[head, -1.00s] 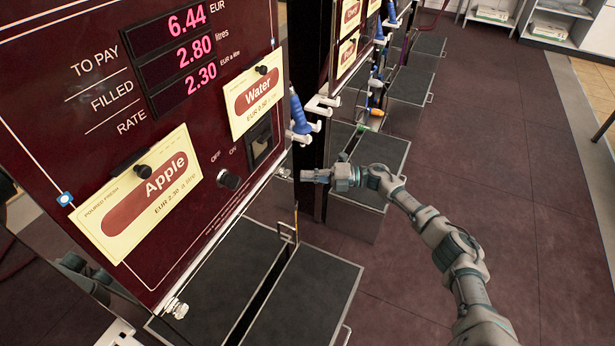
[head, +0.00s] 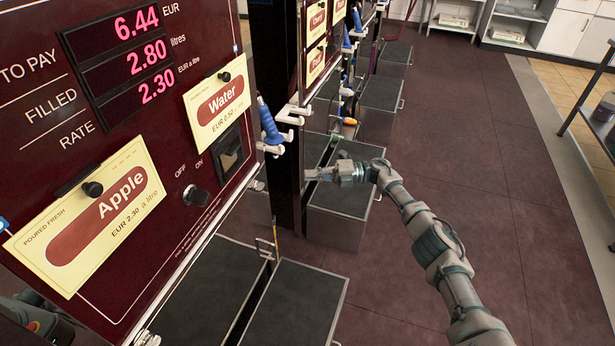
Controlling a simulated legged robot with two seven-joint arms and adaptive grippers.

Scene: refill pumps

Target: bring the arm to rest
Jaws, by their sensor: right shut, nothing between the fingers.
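My right arm comes in from the lower right. Its gripper (head: 312,174) points left, shut and empty, in front of the dark post beside the pump panel. It appears clear of the panel and its knob (head: 196,196); whether it touches the post behind cannot be told. My left gripper is not visible.
The maroon pump panel (head: 110,185) fills the left, with Apple (head: 95,215) and Water (head: 217,103) cards and a display reading 6.44, 2.80 and 2.30. A blue nozzle (head: 268,122) hangs at its side. Dark-topped boxes (head: 295,305) stand below. The floor (head: 460,150) at right is clear.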

